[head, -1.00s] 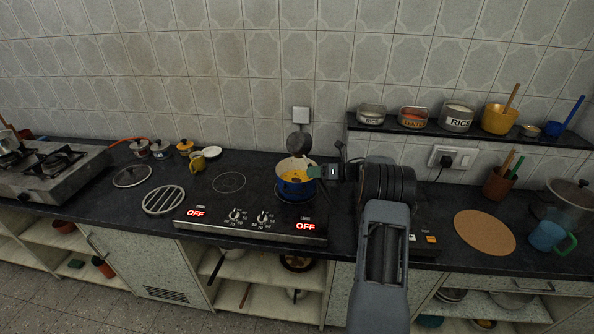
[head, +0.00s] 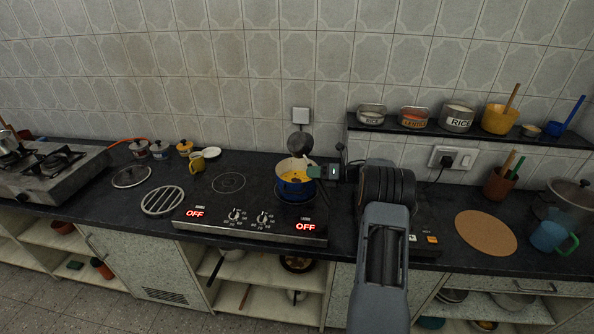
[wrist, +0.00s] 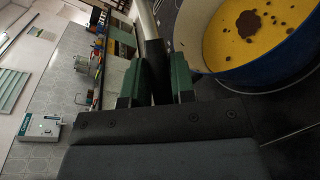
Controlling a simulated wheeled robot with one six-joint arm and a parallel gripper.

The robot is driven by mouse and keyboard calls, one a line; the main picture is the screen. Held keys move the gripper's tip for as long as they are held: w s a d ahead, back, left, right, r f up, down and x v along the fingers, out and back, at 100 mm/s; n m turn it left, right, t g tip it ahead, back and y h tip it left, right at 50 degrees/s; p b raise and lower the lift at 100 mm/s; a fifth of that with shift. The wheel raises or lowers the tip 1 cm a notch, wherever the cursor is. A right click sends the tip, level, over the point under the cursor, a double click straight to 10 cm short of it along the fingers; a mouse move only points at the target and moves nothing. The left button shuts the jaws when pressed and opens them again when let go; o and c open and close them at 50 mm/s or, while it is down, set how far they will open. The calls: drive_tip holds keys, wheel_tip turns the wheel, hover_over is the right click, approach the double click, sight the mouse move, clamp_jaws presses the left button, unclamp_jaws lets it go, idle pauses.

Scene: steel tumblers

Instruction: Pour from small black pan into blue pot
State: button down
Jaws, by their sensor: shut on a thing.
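The blue pot (head: 296,188) stands on the right-hand burner of the cooktop, with yellow contents showing inside. The wrist view shows the pot (wrist: 262,78) at the right, with a brown patch and dark bits on the yellow. The small black pan (head: 300,142) shows as a dark round shape above the pot's back rim, tipped up steeply. My gripper (head: 317,172) is at the pot's right side. In the wrist view its green fingers (wrist: 156,82) are shut on the pan's handle (wrist: 148,28). The pan's bowl is out of that view, and its inside cannot be made out.
The cooktop (head: 229,205) has another, bare burner, and its displays read OFF. A yellow mug (head: 198,163) and small jars stand to the left. A shelf (head: 465,138) with bowls is at the right, above a round cork mat (head: 485,232) and a blue mug (head: 548,236).

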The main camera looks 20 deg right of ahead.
drive_tip(key=shift+m, duration=0.3)
idle(0.8)
